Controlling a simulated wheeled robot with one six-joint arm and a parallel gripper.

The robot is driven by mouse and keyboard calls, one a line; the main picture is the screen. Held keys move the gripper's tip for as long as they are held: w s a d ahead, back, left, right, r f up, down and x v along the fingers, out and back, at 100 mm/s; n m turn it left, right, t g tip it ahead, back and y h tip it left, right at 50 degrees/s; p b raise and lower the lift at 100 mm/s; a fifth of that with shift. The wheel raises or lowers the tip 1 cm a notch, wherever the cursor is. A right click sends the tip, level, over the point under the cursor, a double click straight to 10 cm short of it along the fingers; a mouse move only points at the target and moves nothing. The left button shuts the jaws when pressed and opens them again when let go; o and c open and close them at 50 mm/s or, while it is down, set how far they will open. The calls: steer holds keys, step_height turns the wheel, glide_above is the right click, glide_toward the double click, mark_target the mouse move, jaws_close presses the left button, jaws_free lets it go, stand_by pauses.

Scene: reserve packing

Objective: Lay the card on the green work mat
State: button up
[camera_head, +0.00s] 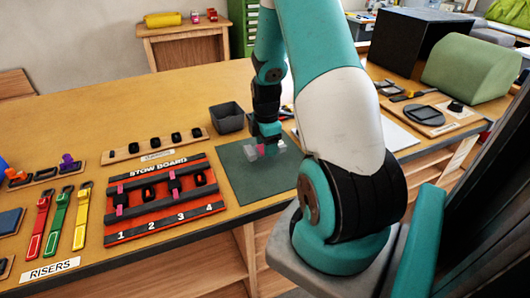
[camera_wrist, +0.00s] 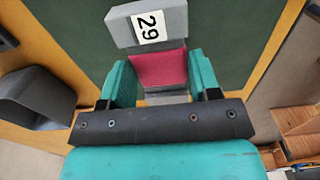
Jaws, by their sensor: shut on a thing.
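The card (camera_wrist: 178,20) is grey, with a white label reading 29 and a pink-red area, in the wrist view. My gripper (camera_wrist: 160,78) is shut on it, with a teal finger on each side. In the head view my gripper (camera_head: 267,143) points down over the green work mat (camera_head: 240,178), and the card shows small and partly hidden as grey and pink at its tips. The mat fills much of the background behind the card in the wrist view (camera_wrist: 228,35). Whether the card touches the mat I cannot tell.
A dark grey open bin (camera_head: 227,119) stands just behind the mat; it also shows at left in the wrist view (camera_wrist: 35,95). The red stow board (camera_head: 140,228) with straps lies left of the mat. The mat's front part is clear. My arm hides part of the table to the right.

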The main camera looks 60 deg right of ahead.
steer(key=shift+f, duration=1.75)
steer(key=shift+f, duration=0.15)
steer(key=o, duration=0.8)
